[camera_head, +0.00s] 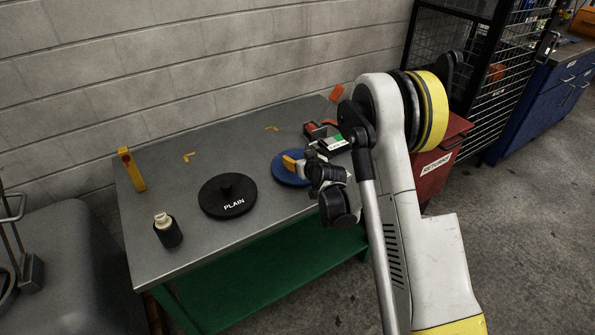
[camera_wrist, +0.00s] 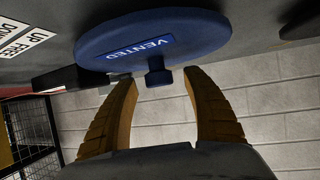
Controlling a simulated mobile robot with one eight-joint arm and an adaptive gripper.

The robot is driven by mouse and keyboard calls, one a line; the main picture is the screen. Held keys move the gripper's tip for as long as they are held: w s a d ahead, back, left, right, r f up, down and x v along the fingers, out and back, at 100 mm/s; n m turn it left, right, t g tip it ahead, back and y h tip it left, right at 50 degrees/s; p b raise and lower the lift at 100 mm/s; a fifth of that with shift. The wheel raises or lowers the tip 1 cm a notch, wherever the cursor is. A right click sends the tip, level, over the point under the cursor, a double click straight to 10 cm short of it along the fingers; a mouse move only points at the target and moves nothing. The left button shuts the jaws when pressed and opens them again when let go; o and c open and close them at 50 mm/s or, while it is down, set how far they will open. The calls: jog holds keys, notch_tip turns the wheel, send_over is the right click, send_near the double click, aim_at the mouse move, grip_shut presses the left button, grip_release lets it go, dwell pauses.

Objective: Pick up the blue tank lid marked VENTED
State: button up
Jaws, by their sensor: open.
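The blue tank lid (camera_head: 281,174) lies on the grey table, partly hidden behind my gripper (camera_head: 295,163) in the head view. In the wrist view the blue lid (camera_wrist: 200,36) is a wide disc with a VENTED label and a small blue knob (camera_wrist: 158,77). My gripper (camera_wrist: 159,76) is open, its two yellow fingers on either side of the knob in that view. I see a gap beside the knob on both sides; whether the fingertips touch the lid is not clear. A black lid marked PLAIN (camera_head: 228,197) lies to the left.
On the grey table (camera_head: 140,235) stand a dark bottle with a pale top (camera_head: 167,230) and a yellow block (camera_head: 132,169). Dark and red items (camera_head: 320,131) lie just behind the blue lid. A red RETURNS bin (camera_head: 432,170) stands right of the table. A block wall runs behind.

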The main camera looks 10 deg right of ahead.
jog(key=shift+w+f, duration=0.15)
jog(key=shift+w, duration=0.25)
jog(key=shift+c, duration=0.4)
grip_shut()
